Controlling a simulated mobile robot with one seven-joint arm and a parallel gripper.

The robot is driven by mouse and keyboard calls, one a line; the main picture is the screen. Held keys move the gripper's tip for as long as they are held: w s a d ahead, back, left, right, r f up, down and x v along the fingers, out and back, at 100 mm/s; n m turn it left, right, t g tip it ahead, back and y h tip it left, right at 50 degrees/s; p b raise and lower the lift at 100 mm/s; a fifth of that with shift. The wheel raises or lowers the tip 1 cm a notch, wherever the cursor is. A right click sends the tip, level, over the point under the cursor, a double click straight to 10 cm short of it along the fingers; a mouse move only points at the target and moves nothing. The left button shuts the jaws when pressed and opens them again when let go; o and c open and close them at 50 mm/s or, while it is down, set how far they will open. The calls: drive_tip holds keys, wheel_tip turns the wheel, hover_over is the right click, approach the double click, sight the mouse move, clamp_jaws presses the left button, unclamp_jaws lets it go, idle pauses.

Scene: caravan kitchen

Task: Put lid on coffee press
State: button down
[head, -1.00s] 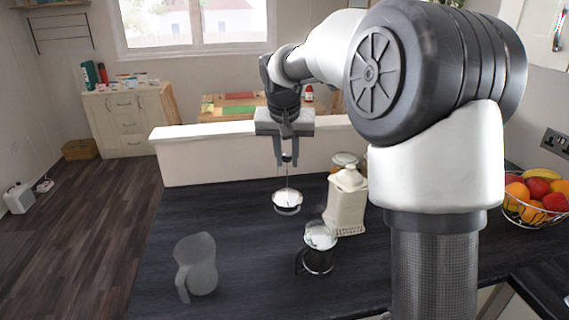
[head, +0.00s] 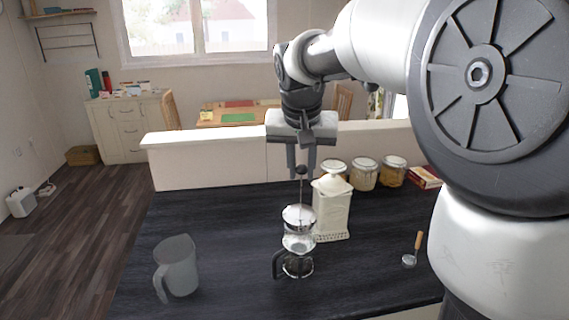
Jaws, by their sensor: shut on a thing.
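The coffee press (head: 297,265) stands upright on the dark counter, a clear glass beaker with a black frame and a black handle on its left. The lid (head: 299,215) is pale and round, with a thin rod rising to a dark knob (head: 301,170). My gripper (head: 301,165) is shut on the lid's knob, fingers pointing down. It holds the lid upright, in line with the top of the press in this view. I cannot tell whether the lid touches the glass rim.
A cream canister (head: 332,210) stands close behind and right of the press. Several jars (head: 364,175) stand at the back. A grey translucent pitcher (head: 176,268) is at the left. A wooden-handled utensil (head: 414,250) lies right. The counter between pitcher and press is clear.

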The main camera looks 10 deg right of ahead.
sight(301, 185)
drive_tip(key=shift+f+b, duration=1.7)
drive_tip(key=shift+f, duration=0.7)
drive_tip(key=c, duration=1.5)
unclamp_jaws()
drive_tip(key=shift+o, duration=0.2)
drive_tip(key=p+v, duration=0.2)
drive_tip(key=v, duration=1.5)
drive_tip(key=shift+s+r, duration=0.15)
drive_tip(key=shift+s, duration=0.05)
